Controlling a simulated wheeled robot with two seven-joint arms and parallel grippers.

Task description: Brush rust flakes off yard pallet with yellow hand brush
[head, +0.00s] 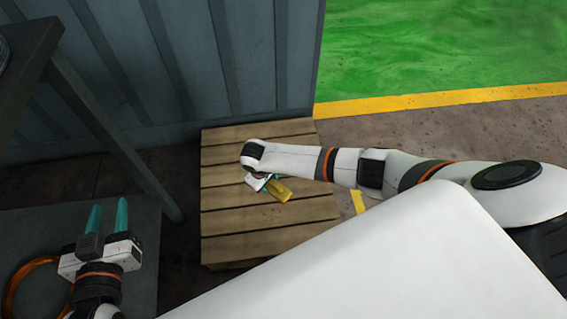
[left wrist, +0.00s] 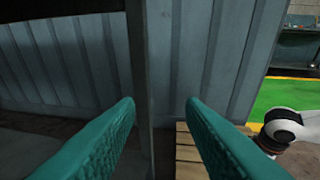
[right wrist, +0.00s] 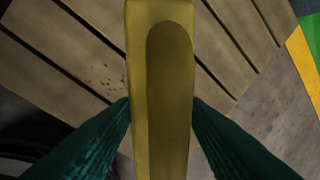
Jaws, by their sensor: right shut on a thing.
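The wooden slatted pallet (head: 225,222) lies on the floor against the corrugated wall. My right gripper (head: 264,180) is over the pallet, shut on the yellow hand brush (head: 276,191). In the right wrist view the brush (right wrist: 168,85) sits between both teal fingers, with pallet slats (right wrist: 75,55) beneath it. Its bristles are hidden, and I cannot tell whether it touches the slats. Small dark reddish specks, which look like rust flakes (right wrist: 108,83), lie on a slat left of the brush. My left gripper (head: 107,216) is open and empty, left of the pallet.
A grey surface (head: 140,240) with an orange ring-shaped thing (head: 22,285) is under and beside my left gripper. A dark post and shelf (head: 105,125) stand at the left. The corrugated wall (head: 200,65) closes off the back. Open floor with a yellow line (head: 430,98) lies right.

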